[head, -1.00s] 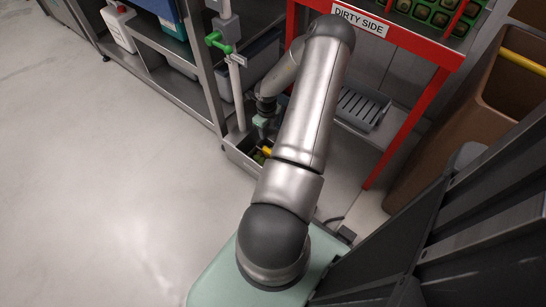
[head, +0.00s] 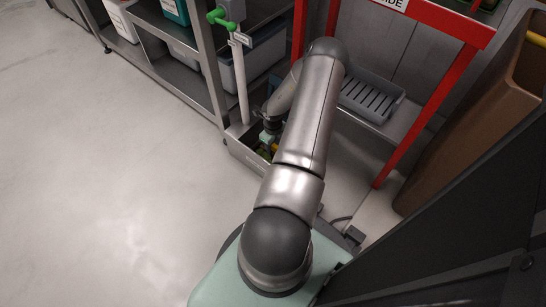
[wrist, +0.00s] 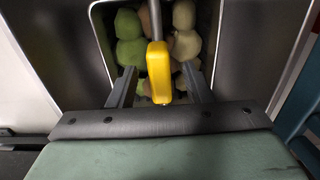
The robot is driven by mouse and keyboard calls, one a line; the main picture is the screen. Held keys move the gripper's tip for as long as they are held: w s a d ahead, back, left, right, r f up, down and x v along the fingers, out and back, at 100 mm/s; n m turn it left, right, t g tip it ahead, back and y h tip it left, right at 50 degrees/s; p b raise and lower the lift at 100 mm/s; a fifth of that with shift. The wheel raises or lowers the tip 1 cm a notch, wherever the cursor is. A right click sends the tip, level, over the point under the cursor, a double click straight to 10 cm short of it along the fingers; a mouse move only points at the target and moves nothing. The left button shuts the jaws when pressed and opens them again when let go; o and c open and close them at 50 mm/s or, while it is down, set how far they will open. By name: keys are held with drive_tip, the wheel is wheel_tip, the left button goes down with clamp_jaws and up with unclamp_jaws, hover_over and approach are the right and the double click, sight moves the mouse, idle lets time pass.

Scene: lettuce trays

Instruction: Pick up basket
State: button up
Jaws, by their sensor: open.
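The basket shows mainly by its yellow handle grip (wrist: 158,72) on a metal rod in the wrist view. Its walls are not clearly visible. The handle stands in a grey bin (wrist: 104,42) holding rounded green and pale lumps. My gripper (wrist: 160,70) is open, with one dark finger on each side of the yellow grip. I see no clear contact. In the head view, my gripper (head: 270,138) is low over the narrow grey bin (head: 246,157) on the floor, partly hidden by my arm. Only a sliver of yellow shows there.
A metal shelf unit (head: 205,75) with tubs stands left of the bin. A red frame (head: 408,130) with a grey slotted tray (head: 368,98) is to the right. Open floor (head: 110,190) lies left.

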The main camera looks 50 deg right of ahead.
drive_tip(key=shift+f, duration=0.5)
drive_tip(key=shift+r, duration=0.1)
clamp_jaws()
wheel_tip(320, 180, up, 22)
drive_tip(key=p, duration=1.8)
drive_tip(key=shift+p, duration=0.35)
